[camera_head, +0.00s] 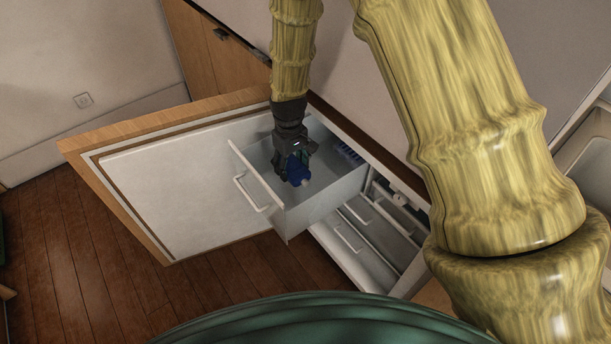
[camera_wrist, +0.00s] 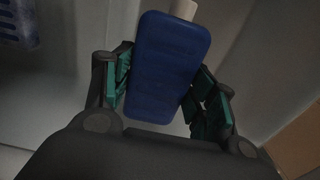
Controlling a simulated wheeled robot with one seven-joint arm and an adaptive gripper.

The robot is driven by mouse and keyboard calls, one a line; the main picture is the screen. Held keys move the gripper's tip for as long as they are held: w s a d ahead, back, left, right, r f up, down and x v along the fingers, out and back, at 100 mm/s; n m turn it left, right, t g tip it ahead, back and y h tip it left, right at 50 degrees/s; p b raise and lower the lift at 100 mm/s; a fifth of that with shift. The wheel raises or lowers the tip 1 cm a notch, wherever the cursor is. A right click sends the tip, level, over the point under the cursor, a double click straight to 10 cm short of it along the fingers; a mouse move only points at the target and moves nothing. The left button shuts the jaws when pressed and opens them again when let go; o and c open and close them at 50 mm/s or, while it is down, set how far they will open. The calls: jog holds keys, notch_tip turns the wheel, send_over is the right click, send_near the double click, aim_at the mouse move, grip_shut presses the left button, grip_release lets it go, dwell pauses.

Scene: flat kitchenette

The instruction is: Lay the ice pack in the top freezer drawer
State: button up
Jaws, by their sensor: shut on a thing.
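The ice pack (camera_head: 299,170) is a dark blue block with a pale cap. My gripper (camera_head: 292,165) is shut on it and holds it over the open top freezer drawer (camera_head: 327,201). In the wrist view the blue ice pack (camera_wrist: 168,66) stands between the two green-padded fingers of my gripper (camera_wrist: 163,92). The drawer is pulled out, with a white front and a handle (camera_head: 252,194). I cannot tell whether the ice pack touches the drawer floor.
The wooden freezer door (camera_head: 170,170) stands wide open to the left. Lower drawers (camera_head: 352,238) are pushed in below the open one. A blue slotted item (camera_head: 349,152) lies at the back of the top drawer; it also shows in the wrist view (camera_wrist: 18,22).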

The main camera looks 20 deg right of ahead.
notch_tip(320, 180, down, 6)
jog(key=shift+f, duration=0.25)
jog(key=d, duration=0.4)
jog(key=shift+w+d+p, duration=0.2)
jog(key=shift+w+p, duration=0.1)
jog(key=shift+p, duration=0.1)
jog(key=shift+a+f, duration=0.15)
jog(key=shift+f, duration=0.45)
jog(key=shift+f, duration=0.15)
jog(key=o, duration=1.3)
notch_tip(320, 180, up, 12)
jog(key=shift+r, duration=0.15)
